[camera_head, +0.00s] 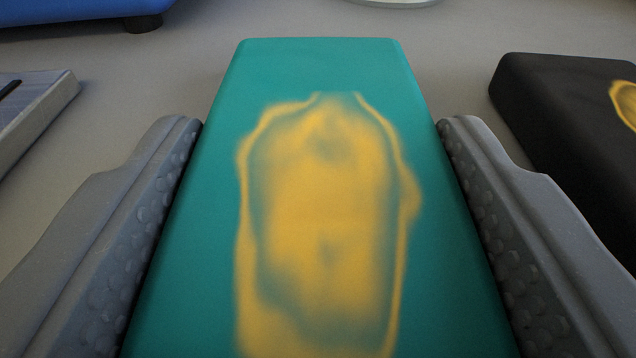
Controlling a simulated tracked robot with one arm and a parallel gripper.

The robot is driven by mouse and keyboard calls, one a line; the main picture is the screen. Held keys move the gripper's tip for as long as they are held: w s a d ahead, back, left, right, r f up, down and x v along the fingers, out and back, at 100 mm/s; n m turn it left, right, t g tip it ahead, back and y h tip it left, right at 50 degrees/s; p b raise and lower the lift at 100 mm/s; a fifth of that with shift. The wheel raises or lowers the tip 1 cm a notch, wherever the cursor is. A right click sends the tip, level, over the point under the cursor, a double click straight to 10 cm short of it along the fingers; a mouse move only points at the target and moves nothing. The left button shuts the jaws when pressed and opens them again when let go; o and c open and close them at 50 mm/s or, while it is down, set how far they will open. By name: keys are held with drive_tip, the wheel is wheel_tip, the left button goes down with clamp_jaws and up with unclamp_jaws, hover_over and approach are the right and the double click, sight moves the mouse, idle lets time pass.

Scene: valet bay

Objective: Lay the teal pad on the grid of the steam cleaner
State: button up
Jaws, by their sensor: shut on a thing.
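The teal pad (325,70) is a flat block with rounded edges and a large yellow stain on its top face. It fills the middle of the view, and its near end runs out of the bottom of the picture. My gripper (320,135) is shut on it, with one grey, dimpled finger against each long side. I cannot tell whether the pad is lifted or resting on the surface. I cannot identify the steam cleaner or its grid for certain in this view.
A black pad (560,110) with a yellow mark lies at the right. A grey metal-looking object (38,110) stands at the left edge. A blue object with a dark foot (70,14) is at the far left. A pale round rim shows at the top. Grey surface lies between them.

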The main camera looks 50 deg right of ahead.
drive_tip(key=shift+f, duration=0.15)
drive_tip(key=o, duration=1.1)
drive_tip(key=shift+b, duration=0.35)
drive_tip(key=v, duration=1.1)
drive_tip(key=shift+w+a, duration=0.25)
drive_tip(key=shift+a, duration=0.05)
drive_tip(key=b, duration=0.2)
drive_tip(key=shift+s+a+b, duration=0.15)
drive_tip(key=shift+a+b, duration=0.05)
drive_tip(key=shift+b, duration=0.1)
drive_tip(key=shift+a+b, duration=0.1)
drive_tip(key=shift+b, duration=0.35)
